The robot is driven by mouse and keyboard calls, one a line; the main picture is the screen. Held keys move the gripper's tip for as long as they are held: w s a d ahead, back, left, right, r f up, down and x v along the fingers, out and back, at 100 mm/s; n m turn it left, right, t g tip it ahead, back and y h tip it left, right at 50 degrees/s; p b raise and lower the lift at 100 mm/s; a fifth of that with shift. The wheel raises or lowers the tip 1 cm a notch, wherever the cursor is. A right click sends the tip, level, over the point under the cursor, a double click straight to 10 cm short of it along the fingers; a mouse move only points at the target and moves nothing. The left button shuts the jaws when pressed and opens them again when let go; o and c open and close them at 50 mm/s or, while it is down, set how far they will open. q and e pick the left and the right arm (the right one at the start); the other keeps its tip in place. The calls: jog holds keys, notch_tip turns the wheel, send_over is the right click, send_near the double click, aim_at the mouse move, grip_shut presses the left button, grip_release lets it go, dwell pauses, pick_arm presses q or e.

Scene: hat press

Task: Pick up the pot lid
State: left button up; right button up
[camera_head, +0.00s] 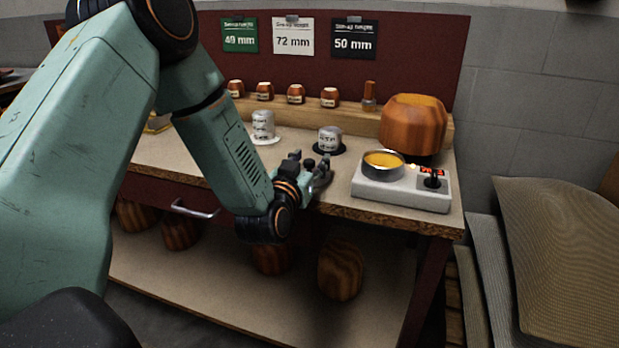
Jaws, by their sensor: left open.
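My left gripper (310,163) is open over the front edge of the wooden workbench (355,211), left of a white device. A small grey-brown shape (321,184) shows right beside its fingers; I cannot tell whether it is the pot lid or touches the gripper. The device (402,194) carries an uncovered round metal pot (383,165) with amber contents. No lid can be clearly made out, and my left arm hides part of the bench. My right gripper is not in view.
Grey labelled cylinders stand on a white disc (272,141) and a black disc (343,151). A large wooden block (412,122) is behind the pot. Several small blocks line the back ledge. Wooden forms (340,270) sit below.

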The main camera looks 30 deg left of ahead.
pick_arm(q)
jog(key=shift+s+d+r, duration=0.1)
jog(key=shift+c, duration=0.6)
jog(key=c, duration=0.5)
grip_shut()
